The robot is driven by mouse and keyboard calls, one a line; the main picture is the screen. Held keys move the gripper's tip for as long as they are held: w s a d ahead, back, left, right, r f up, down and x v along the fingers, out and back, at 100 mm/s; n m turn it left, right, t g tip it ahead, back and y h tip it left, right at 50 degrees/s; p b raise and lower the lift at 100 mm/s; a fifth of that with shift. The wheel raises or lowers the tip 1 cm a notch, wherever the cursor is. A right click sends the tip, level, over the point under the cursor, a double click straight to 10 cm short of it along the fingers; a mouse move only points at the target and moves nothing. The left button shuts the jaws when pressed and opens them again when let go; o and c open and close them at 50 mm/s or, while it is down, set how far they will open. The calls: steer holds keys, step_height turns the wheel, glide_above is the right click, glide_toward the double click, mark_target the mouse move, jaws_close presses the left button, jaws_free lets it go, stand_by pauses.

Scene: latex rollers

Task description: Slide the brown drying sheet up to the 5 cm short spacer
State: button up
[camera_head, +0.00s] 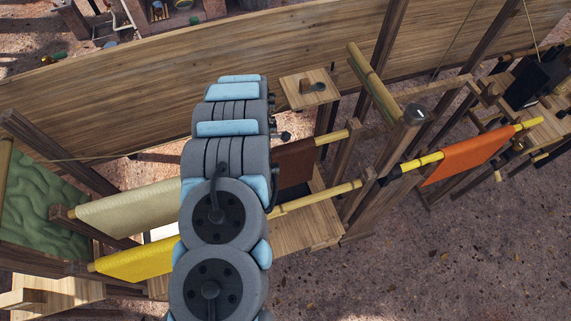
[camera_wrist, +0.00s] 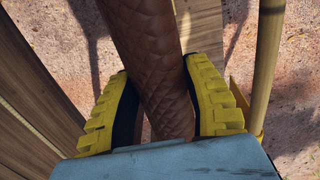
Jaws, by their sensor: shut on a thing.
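The brown drying sheet (camera_head: 295,160) hangs on a bamboo pole, just right of my arm in the head view; my arm hides its left part. In the wrist view the brown sheet (camera_wrist: 150,45) has a quilted surface and runs between the yellow fingers of my gripper (camera_wrist: 158,75). The fingers are shut on it, one on each side. My gripper is hidden behind my arm in the head view. I cannot make out the 5 cm short spacer for certain in either view.
A cream sheet (camera_head: 130,208) and a yellow sheet (camera_head: 135,262) hang left of my arm. An orange sheet (camera_head: 468,155) hangs at right. A bare bamboo pole (camera_head: 320,196) runs in front of the brown sheet. A wooden post (camera_head: 385,165) stands to its right.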

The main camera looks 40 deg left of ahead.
steer(key=shift+s+a, duration=0.25)
steer(key=shift+s, duration=0.25)
steer(key=shift+f, duration=0.2)
stand_by(0.5)
steer(key=o, duration=1.3)
steer(key=shift+o, duration=0.2)
steer(key=shift+r, duration=3.7)
